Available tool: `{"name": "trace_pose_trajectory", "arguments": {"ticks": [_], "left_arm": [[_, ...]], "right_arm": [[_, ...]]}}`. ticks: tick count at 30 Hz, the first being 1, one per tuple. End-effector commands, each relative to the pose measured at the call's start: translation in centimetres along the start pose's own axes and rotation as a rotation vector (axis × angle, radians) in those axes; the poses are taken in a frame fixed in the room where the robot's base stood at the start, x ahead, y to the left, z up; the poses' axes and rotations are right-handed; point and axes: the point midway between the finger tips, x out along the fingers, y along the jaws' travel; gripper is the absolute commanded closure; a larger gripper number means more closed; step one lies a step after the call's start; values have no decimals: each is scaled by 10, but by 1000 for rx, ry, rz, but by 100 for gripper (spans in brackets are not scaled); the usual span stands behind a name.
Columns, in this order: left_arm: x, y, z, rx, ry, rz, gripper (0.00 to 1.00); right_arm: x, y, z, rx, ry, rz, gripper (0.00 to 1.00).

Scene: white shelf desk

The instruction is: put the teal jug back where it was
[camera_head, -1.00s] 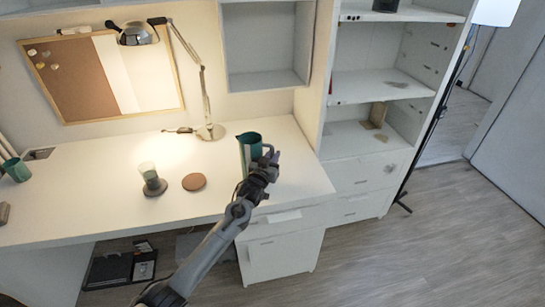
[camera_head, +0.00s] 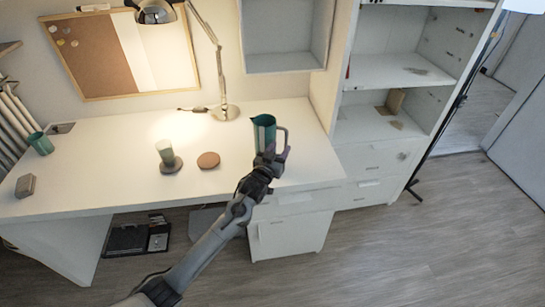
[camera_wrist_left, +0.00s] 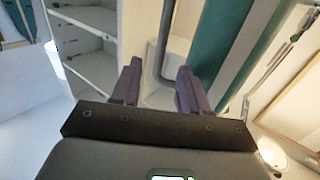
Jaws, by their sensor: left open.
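The teal jug (camera_head: 262,136) stands upright near the right end of the white desk (camera_head: 110,180), with its grey handle on the right side. My left gripper (camera_head: 275,155) is open, in front of the jug and close to its handle. It hides the lower part of the jug in the head view. In the left wrist view, the teal jug body (camera_wrist_left: 222,45) is just right of the open left gripper (camera_wrist_left: 158,78). A grey upright bar, seemingly the handle, shows between the two purple fingers; contact cannot be told. My right gripper is not in view.
A brown round coaster (camera_head: 208,160) lies left of the jug. A glass (camera_head: 165,152) stands on a dark coaster. A desk lamp (camera_head: 225,112) stands behind. A teal cup (camera_head: 40,143) is far left. A shelf unit (camera_head: 385,125) borders the desk's right end.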

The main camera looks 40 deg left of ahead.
Motion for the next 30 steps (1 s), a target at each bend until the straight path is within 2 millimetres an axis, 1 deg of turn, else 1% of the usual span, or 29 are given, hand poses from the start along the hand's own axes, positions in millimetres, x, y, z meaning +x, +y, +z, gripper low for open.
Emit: {"name": "trace_pose_trajectory", "arguments": {"ticks": [1,6,9,14,17,20,23,24,26,27,29,30], "left_arm": [[-10,0,-1,0,-2,1,56],[-35,0,-1,0,-1,0,56],[-45,1,-1,0,-1,1,56],[-55,1,0,0,-2,1,56],[-64,6,8,3,-35,8,56],[-86,18,28,12,-127,29,56],[-126,38,59,34,-285,67,56],[-148,48,72,46,-360,88,56],[-185,60,90,69,-483,120,56],[-212,68,101,87,-567,143,56],[-254,77,112,115,-687,177,56],[-281,82,118,136,-766,200,56]], "right_arm": [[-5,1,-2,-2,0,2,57],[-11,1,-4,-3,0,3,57],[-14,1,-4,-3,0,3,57],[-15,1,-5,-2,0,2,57],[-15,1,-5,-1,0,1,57],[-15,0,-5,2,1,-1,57],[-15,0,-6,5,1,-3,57],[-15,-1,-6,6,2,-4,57],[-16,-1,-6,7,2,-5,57],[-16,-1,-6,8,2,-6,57],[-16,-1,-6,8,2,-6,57],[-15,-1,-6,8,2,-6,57]]}}
